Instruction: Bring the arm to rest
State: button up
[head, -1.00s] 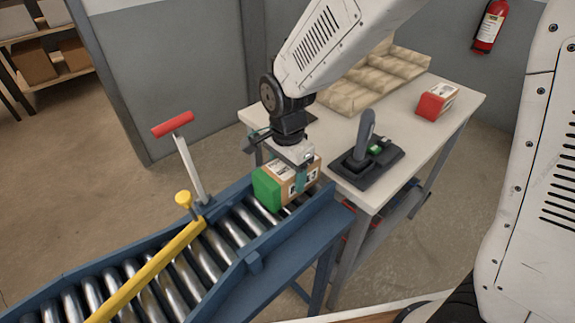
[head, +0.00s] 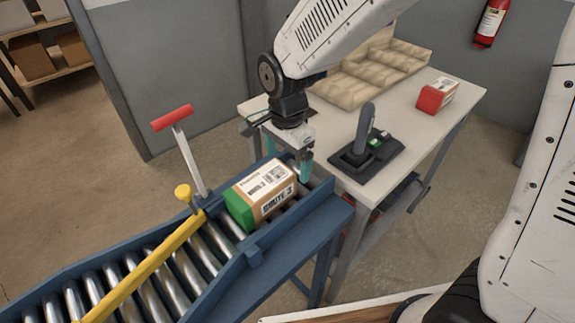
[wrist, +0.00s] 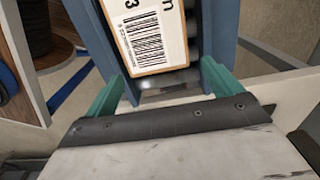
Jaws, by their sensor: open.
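My gripper (head: 286,162) is open, with its teal fingers apart and nothing between them. It is above the far end of the roller conveyor (head: 250,255), just behind a green and brown parcel (head: 262,196) with a white label. The parcel lies on the rollers, apart from the fingers. In the wrist view, the parcel's labelled top (wrist: 150,35) shows beyond the open fingertips (wrist: 160,80). My arm is raised and bent over the conveyor and the table edge.
A yellow bar (head: 150,262) crosses the conveyor, beside a red-handled lever (head: 182,150). A fire extinguisher (head: 490,22) hangs on the wall.

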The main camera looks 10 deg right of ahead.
notch_tip(320, 180, up, 5)
jog(key=s+d+r+n, duration=0.5)
jog(key=s+d, duration=0.4)
jog(key=s, duration=0.1)
jog(key=s+d+r+n+t, duration=0.1)
jog(key=s+d+r+n, duration=0.4)
jog(key=s+d, duration=0.5)
jog(key=shift+s+d+n, duration=0.2)
jog(key=shift+s+n, duration=0.05)
jog(key=shift+n, duration=0.35)
